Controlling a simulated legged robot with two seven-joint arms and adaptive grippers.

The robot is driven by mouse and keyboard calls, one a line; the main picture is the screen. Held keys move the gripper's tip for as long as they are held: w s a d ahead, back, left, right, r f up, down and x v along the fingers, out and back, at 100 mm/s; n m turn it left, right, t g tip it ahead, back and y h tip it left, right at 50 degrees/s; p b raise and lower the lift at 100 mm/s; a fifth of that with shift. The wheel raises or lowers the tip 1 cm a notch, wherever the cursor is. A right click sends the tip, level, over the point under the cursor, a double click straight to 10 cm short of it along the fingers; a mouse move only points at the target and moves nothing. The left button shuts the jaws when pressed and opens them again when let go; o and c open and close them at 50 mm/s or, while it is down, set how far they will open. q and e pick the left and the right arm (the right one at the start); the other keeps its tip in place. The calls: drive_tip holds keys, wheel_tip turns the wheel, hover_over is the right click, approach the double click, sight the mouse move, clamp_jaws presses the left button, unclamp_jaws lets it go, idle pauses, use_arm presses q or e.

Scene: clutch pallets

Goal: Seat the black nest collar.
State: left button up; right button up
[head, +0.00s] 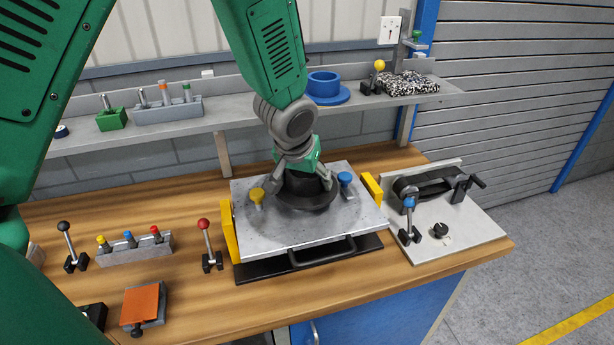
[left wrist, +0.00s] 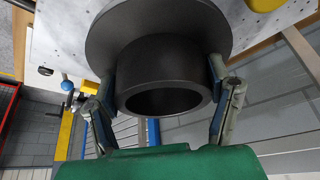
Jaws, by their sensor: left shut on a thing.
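The black nest collar (head: 304,190) is a short dark cylinder with a wide flange. In the head view it is at the middle of the grey metal plate (head: 265,229), flange down. My left gripper (head: 306,177) is over it from above, its fingers shut on the collar's upright cylinder. In the left wrist view the collar (left wrist: 165,75) sits between the two fingertips (left wrist: 168,86), its open bore facing the camera and its flange toward the plate (left wrist: 62,40). The flange hides the plate beneath it. I cannot tell whether the flange lies flat on the plate. My right gripper is not in view.
A yellow knob (head: 257,195) and a blue knob (head: 346,180) flank the collar on the plate. Yellow blocks (head: 229,231) stand at the plate's sides. A red-knobbed lever (head: 205,235) stands left; a belt fixture (head: 430,188) stands right. A blue flanged ring (head: 324,86) is on the shelf behind.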

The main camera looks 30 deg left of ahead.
use_arm(q)
drive_tip(key=shift+a, duration=0.3)
drive_tip(key=shift+d+f, duration=0.2)
drive_tip(key=shift+f, duration=0.15)
drive_tip(key=shift+a+f+b, duration=0.1)
drive_tip(key=shift+f+b, duration=0.95)
drive_tip(key=shift+f, duration=0.5)
drive_tip(key=o, duration=1.5)
drive_tip(key=shift+o, duration=0.2)
